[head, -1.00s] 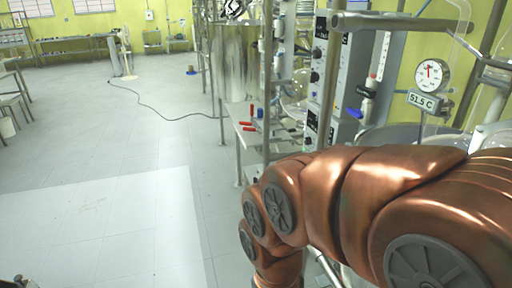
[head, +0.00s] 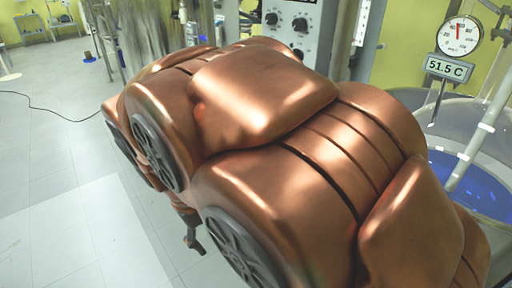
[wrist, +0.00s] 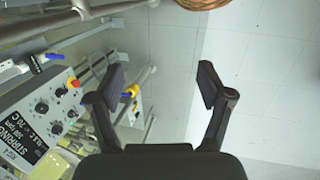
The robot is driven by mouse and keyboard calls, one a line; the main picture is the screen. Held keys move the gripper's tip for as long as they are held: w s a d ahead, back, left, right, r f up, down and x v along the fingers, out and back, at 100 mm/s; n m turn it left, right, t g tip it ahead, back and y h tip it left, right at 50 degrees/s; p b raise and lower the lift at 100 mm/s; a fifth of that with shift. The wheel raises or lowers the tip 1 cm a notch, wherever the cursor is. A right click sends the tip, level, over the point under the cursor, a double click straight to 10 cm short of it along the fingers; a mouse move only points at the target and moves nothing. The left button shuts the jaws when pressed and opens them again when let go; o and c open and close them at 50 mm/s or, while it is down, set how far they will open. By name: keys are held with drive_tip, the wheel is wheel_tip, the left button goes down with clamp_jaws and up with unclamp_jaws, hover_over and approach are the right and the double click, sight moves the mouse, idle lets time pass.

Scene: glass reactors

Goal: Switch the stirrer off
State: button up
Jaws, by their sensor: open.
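A grey control panel (wrist: 58,100) with a black label reading "STIRRING" (wrist: 22,140) is at the left of the wrist view. It carries several black knobs (wrist: 41,108) and a red button on a yellow base (wrist: 73,83). My gripper (wrist: 162,82) is open and empty, to the right of the panel and apart from it, with pale floor between its fingers. In the head view a grey panel (head: 312,36) with dark knobs shows behind my arm, which hides its lower part. A dark piece of my gripper shows below the arm there.
A round gauge (head: 460,35) and a display reading 51.5 C (head: 448,68) stand at the right, above a vessel with blue liquid (head: 482,188). Metal pipes (wrist: 60,45) run beside the panel. Floor (head: 60,215) at the left is clear, with a cable (head: 50,110) farther back.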

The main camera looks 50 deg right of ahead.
drive_tip(key=w+d+f+m+g+h+b, duration=0.1)
drive_tip(key=w+d+m+h+b, duration=0.15)
drive_tip(key=w+d+b, duration=0.6)
drive_tip(key=w+d+m+g+h+b, duration=0.1)
drive_tip(key=w+d+m+g+h, duration=0.2)
drive_tip(key=d, duration=1.1)
drive_tip(key=w+d+f+m+h+b, duration=0.15)
drive_tip(key=w+d+h+b, duration=0.35)
drive_tip(key=d, duration=0.6)
drive_tip(key=w+d+f+m+t+h+b, duration=0.1)
drive_tip(key=w+d+f+m+h+b, duration=0.15)
drive_tip(key=w+d+f+b, duration=0.65)
drive_tip(key=w+d+f+m+h+b, duration=0.25)
drive_tip(key=w+d+f+b, duration=0.45)
drive_tip(key=f, duration=0.5)
drive_tip(key=s+x, duration=0.1)
drive_tip(key=x, duration=0.8)
drive_tip(key=shift+s+m, duration=0.3)
drive_tip(key=shift+s, duration=0.1)
drive_tip(key=shift+f+y, duration=0.1)
drive_tip(key=shift+y, duration=0.15)
